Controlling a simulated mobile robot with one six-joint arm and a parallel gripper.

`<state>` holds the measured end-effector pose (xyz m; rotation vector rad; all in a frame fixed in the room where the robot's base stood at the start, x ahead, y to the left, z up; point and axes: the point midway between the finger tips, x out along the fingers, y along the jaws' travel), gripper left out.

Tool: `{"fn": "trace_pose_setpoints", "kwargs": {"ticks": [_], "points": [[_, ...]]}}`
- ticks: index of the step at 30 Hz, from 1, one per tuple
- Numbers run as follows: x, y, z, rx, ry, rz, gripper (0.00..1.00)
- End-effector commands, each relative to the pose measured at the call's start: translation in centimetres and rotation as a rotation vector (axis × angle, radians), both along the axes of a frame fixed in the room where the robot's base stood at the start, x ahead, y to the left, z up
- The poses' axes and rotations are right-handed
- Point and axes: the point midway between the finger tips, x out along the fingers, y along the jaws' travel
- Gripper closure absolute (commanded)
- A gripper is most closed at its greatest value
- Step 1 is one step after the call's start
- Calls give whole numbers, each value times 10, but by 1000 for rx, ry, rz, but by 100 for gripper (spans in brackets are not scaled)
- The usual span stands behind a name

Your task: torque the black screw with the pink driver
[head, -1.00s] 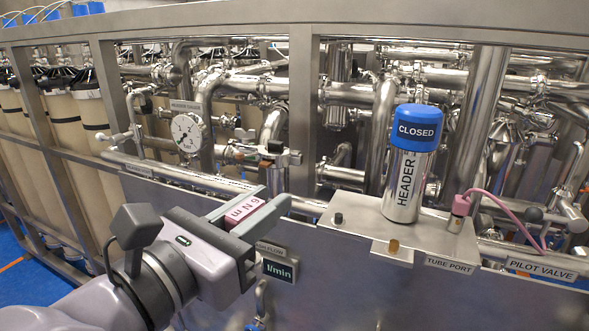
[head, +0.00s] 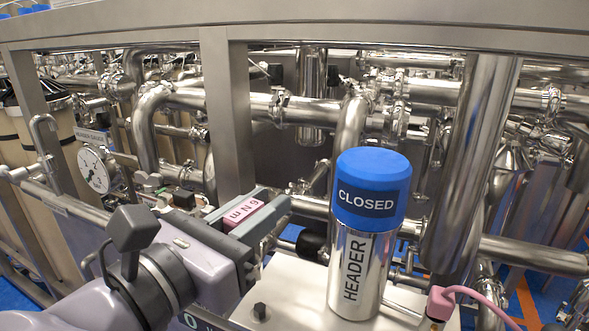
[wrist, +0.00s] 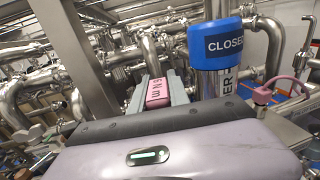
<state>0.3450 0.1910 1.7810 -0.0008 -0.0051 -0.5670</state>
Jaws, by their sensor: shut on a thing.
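My gripper (head: 274,198) is shut on the pink driver (head: 238,213), whose pink face reads "6 N m". The driver sits between the two grey fingers, with its lower part hidden. It also shows between the fingers in the wrist view (wrist: 157,94). The black screw (head: 259,311) appears as a small dark knob on the steel plate (head: 290,285), near the bottom of the head view. It is below the gripper in the picture and apart from it. I cannot make it out in the wrist view.
A steel header cylinder (head: 357,270) with a blue "CLOSED" cap (head: 372,188) stands on the plate, right of my gripper. A pink hose (head: 478,294) rises at the plate's right. Steel pipes and an upright post (head: 228,120) lie behind; a gauge (head: 93,170) is left.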

Motion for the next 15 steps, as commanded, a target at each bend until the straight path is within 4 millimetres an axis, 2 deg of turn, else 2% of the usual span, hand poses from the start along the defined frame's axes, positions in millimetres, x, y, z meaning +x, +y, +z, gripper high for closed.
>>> {"fn": "trace_pose_setpoints", "kwargs": {"ticks": [6,9,15], "points": [[-1,0,5,-1,4,-1,100],[0,0,-21,-1,3,-1,100],[0,0,-47,0,4,-1,100]]}}
